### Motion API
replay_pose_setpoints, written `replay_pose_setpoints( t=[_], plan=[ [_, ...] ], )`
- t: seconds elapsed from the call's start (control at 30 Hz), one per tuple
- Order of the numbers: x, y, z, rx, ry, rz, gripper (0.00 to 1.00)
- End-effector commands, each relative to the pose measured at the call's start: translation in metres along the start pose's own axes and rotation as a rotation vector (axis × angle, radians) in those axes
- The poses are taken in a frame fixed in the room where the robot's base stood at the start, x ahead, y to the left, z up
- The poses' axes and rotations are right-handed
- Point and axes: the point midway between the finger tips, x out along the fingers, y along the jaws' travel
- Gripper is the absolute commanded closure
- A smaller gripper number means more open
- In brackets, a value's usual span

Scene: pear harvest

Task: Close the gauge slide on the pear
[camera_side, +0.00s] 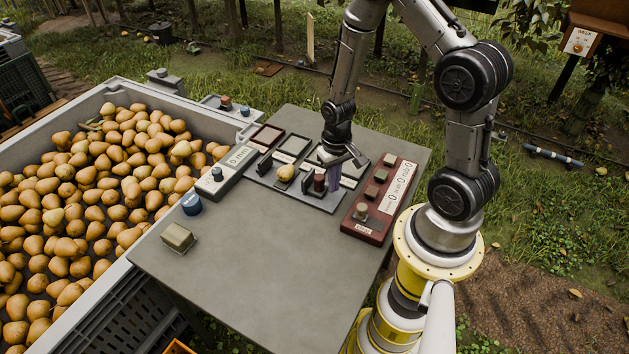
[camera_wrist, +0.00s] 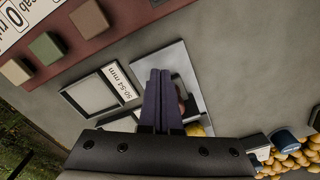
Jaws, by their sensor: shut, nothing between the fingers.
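A yellow pear (camera_side: 287,172) lies in the gauge on a grey plate (camera_side: 262,183), between a dark upright jaw (camera_side: 265,164) on its left and the slide (camera_side: 309,186) on its right. A gap shows between pear and slide. The slide carries a reddish-brown knob (camera_side: 319,182). My gripper (camera_side: 334,182) is shut and empty, low on the right side of the knob, fingers pointing down. In the wrist view the shut purple fingers (camera_wrist: 160,76) partly hide the knob (camera_wrist: 182,98) and the pear (camera_wrist: 198,130). I cannot tell whether the fingers touch the slide.
A dark red button panel (camera_side: 368,220) stands right of the plate. A grey display box (camera_side: 225,172) stands left. Framed trays (camera_side: 292,147) lie behind the pear. A blue cylinder (camera_side: 191,204) and a beige block (camera_side: 178,237) are at left. The front table (camera_side: 240,270) is clear.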

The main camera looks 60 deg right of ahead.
Motion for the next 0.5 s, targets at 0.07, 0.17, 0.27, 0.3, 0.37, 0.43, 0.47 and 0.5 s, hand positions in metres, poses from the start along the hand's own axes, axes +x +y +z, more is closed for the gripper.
replay_pose_setpoints(
  t=[0.07,0.17,0.27,0.3,0.37,0.43,0.47,0.5],
  plan=[
    [-0.0001,-0.0001,-0.0003,0.0,0.0,0.0,1.0],
    [0.0,-0.0007,-0.0013,0.0,0.0,0.0,1.0],
    [0.0,-0.0016,-0.0029,0.0,0.001,0.0,1.0],
    [0.0,-0.0019,-0.0036,0.0,0.001,0.0,1.0],
    [0.0,-0.0025,-0.0046,0.0,0.0,0.0,1.0],
    [0.0,-0.0032,-0.0058,0.0,0.0,0.0,1.0],
    [0.0001,-0.0034,-0.0063,0.0,0.0,0.0,1.0],
    [0.0001,-0.0038,-0.007,0.0,0.0,0.0,1.0]
  ],
)
